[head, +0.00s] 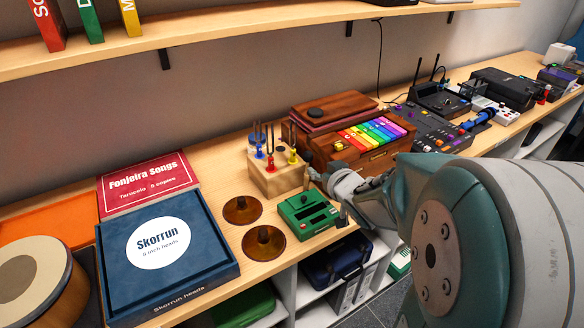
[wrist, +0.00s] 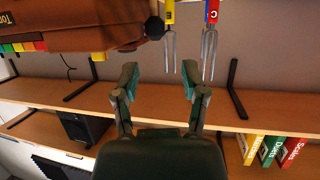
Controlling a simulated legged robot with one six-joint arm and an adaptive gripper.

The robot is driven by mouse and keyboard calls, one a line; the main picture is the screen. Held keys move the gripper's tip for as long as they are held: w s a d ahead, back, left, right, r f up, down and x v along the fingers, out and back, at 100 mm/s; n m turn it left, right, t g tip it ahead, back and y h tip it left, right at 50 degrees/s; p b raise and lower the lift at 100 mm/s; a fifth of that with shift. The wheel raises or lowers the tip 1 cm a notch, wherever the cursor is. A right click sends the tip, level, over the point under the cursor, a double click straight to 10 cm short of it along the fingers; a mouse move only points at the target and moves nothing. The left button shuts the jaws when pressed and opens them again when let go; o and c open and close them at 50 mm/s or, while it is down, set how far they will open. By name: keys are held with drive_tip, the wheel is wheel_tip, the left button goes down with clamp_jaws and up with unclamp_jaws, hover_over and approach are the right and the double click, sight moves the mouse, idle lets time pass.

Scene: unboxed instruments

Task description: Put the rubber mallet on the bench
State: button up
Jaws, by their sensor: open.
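A round black head on a short stem, which looks like the rubber mallet (wrist: 154,28), shows at the top of the wrist view, left of two tuning forks. I cannot pick it out surely in the head view. The wooden fork block (head: 277,180) stands on the bench (head: 222,182), with blue, red and yellow forks upright in it. My gripper (wrist: 159,70) is open and empty, its fingertips apart, with the black head beyond them. In the head view my gripper (head: 328,184) is at the right side of the block, partly hidden by my arm.
A green case (head: 306,214) and two brown cymbal-like discs (head: 242,210) lie in front of the block. A coloured-key box (head: 368,140) stands behind my gripper. Boxes (head: 165,245) fill the left. A wall shelf (head: 200,35) runs above.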

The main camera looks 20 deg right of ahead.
sight(310, 159)
drive_tip(key=x, duration=0.7)
drive_tip(key=shift+w, duration=0.2)
drive_tip(key=x, duration=0.3)
drive_tip(key=shift+w+d+f, duration=0.1)
drive_tip(key=shift+d+f, duration=0.05)
drive_tip(key=shift+d, duration=0.25)
drive_tip(key=shift+w+d+f, duration=0.1)
drive_tip(key=shift+w+d, duration=0.05)
drive_tip(key=shift+d, duration=0.1)
drive_tip(key=shift+a, duration=0.4)
clamp_jaws()
drive_tip(key=shift+a, duration=0.1)
unclamp_jaws()
drive_tip(key=shift+d, duration=0.35)
